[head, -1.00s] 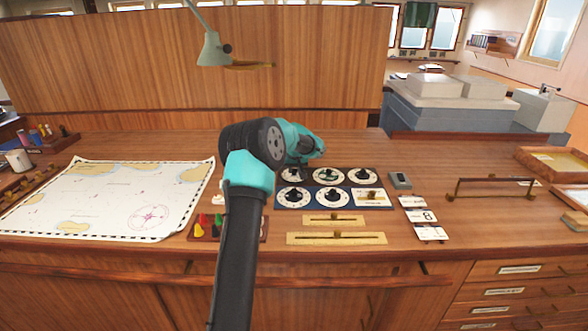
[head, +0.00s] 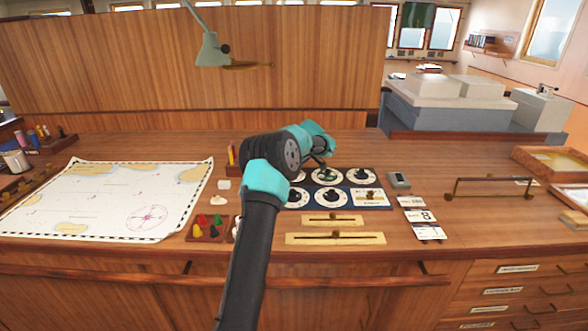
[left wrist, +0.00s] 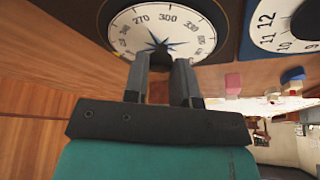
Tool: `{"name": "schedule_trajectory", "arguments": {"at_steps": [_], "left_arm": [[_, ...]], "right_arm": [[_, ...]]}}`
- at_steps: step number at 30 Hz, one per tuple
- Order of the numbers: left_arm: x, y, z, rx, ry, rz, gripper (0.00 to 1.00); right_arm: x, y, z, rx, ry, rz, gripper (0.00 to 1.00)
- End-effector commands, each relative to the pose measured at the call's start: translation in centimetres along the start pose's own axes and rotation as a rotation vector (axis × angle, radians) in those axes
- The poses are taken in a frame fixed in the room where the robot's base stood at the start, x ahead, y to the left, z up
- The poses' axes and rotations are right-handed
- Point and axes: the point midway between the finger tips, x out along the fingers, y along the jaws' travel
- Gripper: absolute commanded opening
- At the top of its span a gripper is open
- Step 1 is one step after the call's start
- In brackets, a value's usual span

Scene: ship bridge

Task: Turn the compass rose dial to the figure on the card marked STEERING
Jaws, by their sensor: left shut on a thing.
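The compass rose dial (left wrist: 200,45) fills the top of the left wrist view, a white face with a blue star and figures including 270 and 300. In the head view, its pale face (head: 299,176) is mostly hidden behind my arm, at the back left of the dial panel. My left gripper (left wrist: 162,60) is shut on the dial's knob, which the fingers largely hide. In the head view, my left gripper (head: 318,161) is low over the panel's back row. Several white cards (head: 420,215) lie right of the panel; I cannot make out which says STEERING. My right gripper is out of view.
Other dials (head: 361,175) share the panel. Brass sliders (head: 335,238) lie in front of it, and a tray of coloured pegs (head: 208,229) is to the left. A chart (head: 110,200) covers the desk's left. A brass rail (head: 490,188) stands at right.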

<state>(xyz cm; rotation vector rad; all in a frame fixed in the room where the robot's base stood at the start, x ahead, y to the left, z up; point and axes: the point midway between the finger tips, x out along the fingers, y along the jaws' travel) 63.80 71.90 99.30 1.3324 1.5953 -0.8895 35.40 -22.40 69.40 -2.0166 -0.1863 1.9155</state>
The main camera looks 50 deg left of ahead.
Motion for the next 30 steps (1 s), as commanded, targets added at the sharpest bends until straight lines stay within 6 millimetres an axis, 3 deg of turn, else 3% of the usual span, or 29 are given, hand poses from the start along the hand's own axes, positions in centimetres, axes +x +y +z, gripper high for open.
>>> {"name": "schedule_trajectory", "arguments": {"at_steps": [17, 18, 26, 30], "left_arm": [[0.03, 0.03, -0.01, -0.048, -0.001, -0.02, 0.01], [0.03, 0.03, -0.01, -0.048, -0.001, -0.02, 0.26], [0.02, 0.03, 0.0, -0.048, -0.001, -0.02, 0.51], [0.01, 0.03, 0.0, -0.048, -0.001, -0.02, 0.51]], "right_arm": [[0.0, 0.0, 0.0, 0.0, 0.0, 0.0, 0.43], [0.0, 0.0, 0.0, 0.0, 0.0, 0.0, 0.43], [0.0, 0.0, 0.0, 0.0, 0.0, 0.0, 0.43], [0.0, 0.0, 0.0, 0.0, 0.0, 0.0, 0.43]]}}
